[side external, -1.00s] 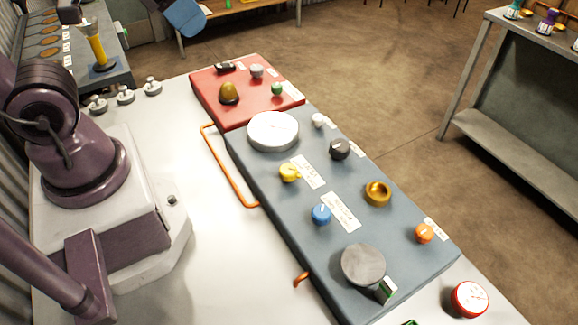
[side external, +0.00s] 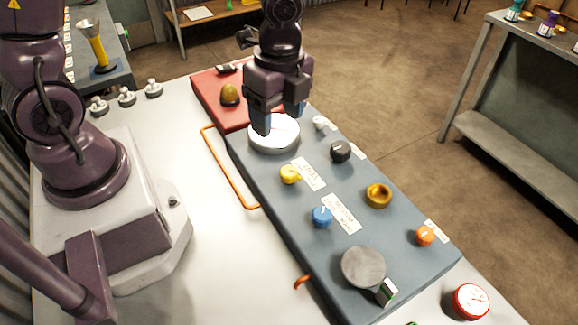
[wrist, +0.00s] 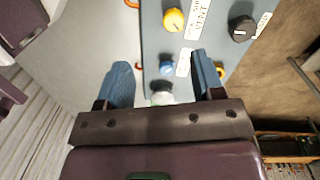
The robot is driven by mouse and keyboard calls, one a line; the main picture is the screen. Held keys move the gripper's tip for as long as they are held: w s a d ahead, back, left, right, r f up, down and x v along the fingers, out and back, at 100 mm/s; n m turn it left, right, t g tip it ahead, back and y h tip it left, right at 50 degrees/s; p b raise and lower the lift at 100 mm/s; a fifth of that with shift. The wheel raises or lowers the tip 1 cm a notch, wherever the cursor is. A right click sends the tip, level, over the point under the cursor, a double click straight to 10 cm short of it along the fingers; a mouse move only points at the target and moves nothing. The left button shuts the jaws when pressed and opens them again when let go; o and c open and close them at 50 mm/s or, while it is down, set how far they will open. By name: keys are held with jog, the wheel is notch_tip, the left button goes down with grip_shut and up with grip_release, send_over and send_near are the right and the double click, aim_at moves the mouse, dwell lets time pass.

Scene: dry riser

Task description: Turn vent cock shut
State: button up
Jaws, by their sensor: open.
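The yellow knob (side external: 290,174) sits on the blue-grey panel. It also shows at the top of the wrist view (wrist: 173,20), beside a white label (wrist: 197,18) that reads VENT, so I take it as the vent cock. My gripper (side external: 278,118) points down over the white round gauge (side external: 273,141), behind the yellow knob in the side view. It is open and empty. Its two blue fingers stand wide apart in the wrist view (wrist: 162,75). The gripper is apart from the yellow knob. Part of the gauge is hidden behind a finger.
Near the yellow knob stand a black knob (side external: 340,150), a blue knob (side external: 322,216) and a gold ring knob (side external: 378,195). An orange knob (side external: 425,235) and grey disc (side external: 363,266) lie farther forward. An orange pipe (side external: 232,180) runs along the panel's left side.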

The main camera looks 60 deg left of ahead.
aim_at(289, 171)
jog(key=f+m, duration=0.1)
jog(key=f, duration=0.3)
jog(key=w+f+m, duration=0.1)
jog(key=f+m, duration=0.1)
jog(key=f, duration=0.2)
jog(key=d+f+m, duration=0.1)
jog(key=f, duration=0.4)
jog(key=shift+w+m+t, duration=0.25)
jog(key=shift+m+t, duration=0.05)
jog(key=shift+r, duration=0.1)
jog(key=shift+c, duration=0.3)
jog(key=c, duration=0.9)
jog(key=shift+o, duration=0.2)
